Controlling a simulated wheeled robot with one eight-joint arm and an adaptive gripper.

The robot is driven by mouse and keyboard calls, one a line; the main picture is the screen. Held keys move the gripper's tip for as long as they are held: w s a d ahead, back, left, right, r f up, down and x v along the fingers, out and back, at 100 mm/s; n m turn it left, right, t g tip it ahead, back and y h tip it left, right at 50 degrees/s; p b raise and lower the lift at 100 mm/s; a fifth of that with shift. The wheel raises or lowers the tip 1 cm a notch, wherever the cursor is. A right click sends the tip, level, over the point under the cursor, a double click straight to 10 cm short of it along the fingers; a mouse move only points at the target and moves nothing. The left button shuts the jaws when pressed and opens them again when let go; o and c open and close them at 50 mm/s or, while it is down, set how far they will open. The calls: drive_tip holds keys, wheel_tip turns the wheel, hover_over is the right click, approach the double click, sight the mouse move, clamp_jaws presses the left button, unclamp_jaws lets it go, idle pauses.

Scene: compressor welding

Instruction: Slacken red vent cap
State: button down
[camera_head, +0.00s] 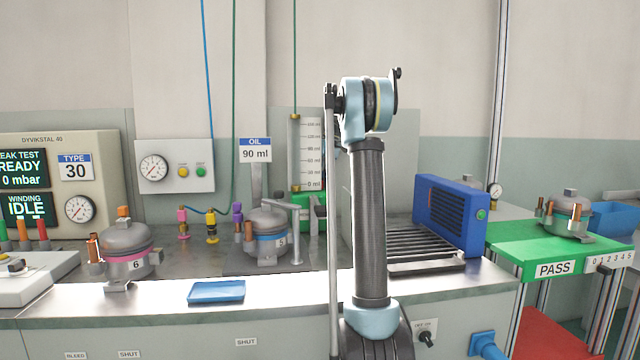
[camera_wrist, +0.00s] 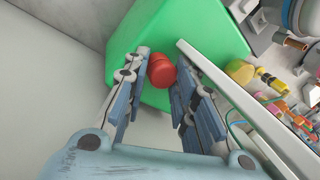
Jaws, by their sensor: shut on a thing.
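In the wrist view the red vent cap (camera_wrist: 161,69) stands out against a bright green block (camera_wrist: 122,45). My gripper (camera_wrist: 160,73) has its two fingers on either side of the cap and is shut on it. The cap looks seated on the block, but its base is partly hidden. In the head view the green block (camera_head: 313,210) shows below the oil scale, partly behind my arm. My gripper and the cap cannot be made out there.
A white oil scale (camera_head: 307,150) rises above the block; a long pale strip runs close beside my right finger in the wrist view. A compressor with a blue band (camera_head: 268,236) stands left of my arm. A blue cooler (camera_head: 450,215) stands right. A blue tray (camera_head: 216,291) lies in front.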

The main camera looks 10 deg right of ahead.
drive_tip(key=shift+s+d+f, duration=0.1)
drive_tip(key=shift+s, duration=0.1)
drive_tip(key=shift+n, duration=0.4)
drive_tip(key=c, duration=1.2)
unclamp_jaws()
drive_tip(key=shift+c, duration=0.2)
